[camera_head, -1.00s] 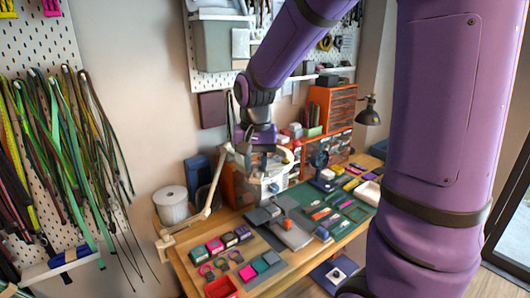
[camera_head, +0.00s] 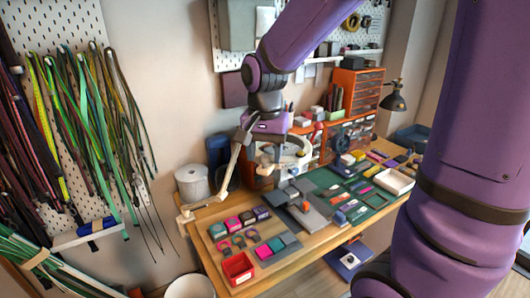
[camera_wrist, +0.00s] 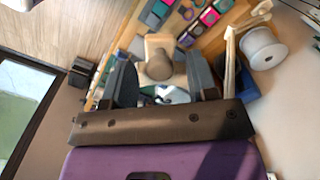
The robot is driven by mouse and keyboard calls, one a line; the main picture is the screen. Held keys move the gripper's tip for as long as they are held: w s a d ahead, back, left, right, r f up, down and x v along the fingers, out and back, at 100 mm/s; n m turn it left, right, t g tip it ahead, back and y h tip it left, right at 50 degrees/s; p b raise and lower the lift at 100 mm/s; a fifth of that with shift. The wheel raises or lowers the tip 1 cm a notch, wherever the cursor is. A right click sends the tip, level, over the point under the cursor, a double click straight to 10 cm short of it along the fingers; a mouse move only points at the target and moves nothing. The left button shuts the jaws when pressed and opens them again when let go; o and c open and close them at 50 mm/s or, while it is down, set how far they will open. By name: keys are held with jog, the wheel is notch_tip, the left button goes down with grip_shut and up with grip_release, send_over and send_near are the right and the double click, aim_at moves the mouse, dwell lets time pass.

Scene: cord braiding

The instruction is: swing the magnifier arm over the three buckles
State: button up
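The magnifier has a jointed beige arm (camera_head: 228,168) clamped at the bench's left edge and a pale ring head (camera_head: 296,158). The head hangs over the back of the bench, behind and right of the three buckles. My gripper (camera_head: 266,158) points down beside the magnifier head. In the wrist view my gripper (camera_wrist: 162,92) has its fingers wide apart. A beige block with a round knob (camera_wrist: 159,66) shows between them; contact cannot be told.
A row of coloured boxes (camera_head: 240,222) lies behind the buckles, and a red bin (camera_head: 238,269) in front. A grey stand (camera_head: 302,210) is to their right. A white spool (camera_head: 192,183) stands behind the arm's clamp. Drawers (camera_head: 357,90) stand at the back right.

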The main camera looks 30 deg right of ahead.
notch_tip(320, 180, up, 11)
dwell(0.8)
jog(key=shift+f, duration=0.1)
dwell(1.8)
